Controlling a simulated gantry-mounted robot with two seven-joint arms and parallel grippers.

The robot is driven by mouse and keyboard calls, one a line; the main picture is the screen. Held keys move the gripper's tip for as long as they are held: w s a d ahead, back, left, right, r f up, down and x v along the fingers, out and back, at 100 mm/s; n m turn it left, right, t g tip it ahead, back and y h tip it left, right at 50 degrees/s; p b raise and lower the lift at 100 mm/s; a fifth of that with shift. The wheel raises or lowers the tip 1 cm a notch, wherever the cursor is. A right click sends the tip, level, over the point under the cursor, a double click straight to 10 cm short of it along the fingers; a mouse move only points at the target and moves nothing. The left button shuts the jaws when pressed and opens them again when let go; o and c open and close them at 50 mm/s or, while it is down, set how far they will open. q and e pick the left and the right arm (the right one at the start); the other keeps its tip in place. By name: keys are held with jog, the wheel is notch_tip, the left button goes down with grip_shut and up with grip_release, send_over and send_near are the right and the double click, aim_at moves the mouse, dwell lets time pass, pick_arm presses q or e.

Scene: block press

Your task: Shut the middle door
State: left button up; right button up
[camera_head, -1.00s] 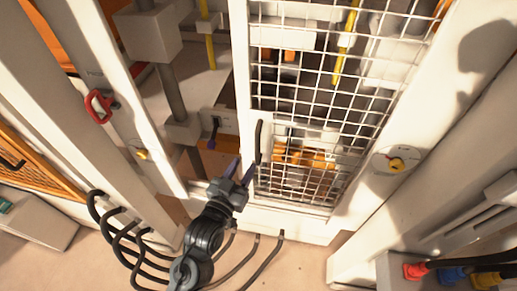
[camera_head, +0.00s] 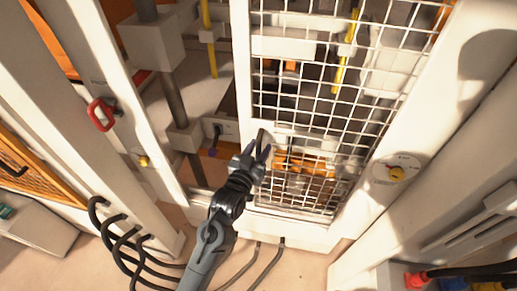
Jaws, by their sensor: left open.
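The middle door is a white-framed door with a wire-mesh panel (camera_head: 325,105). It stands at the centre right, with an open gap between its left edge and the white post (camera_head: 150,125). A dark upright handle (camera_head: 263,137) is on the door's left frame, partly hidden by my gripper. My left gripper (camera_head: 260,150) is open, with its fingers at the lower part of the handle. I cannot tell whether they touch it or lie on both sides of it. My right gripper is not in view.
A yellow-and-white dial (camera_head: 397,173) is on the right post. Black hoses (camera_head: 118,240) loop over the floor at lower left. Coloured connectors (camera_head: 452,284) are at lower right.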

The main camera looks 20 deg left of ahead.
pick_arm(q)
grip_shut()
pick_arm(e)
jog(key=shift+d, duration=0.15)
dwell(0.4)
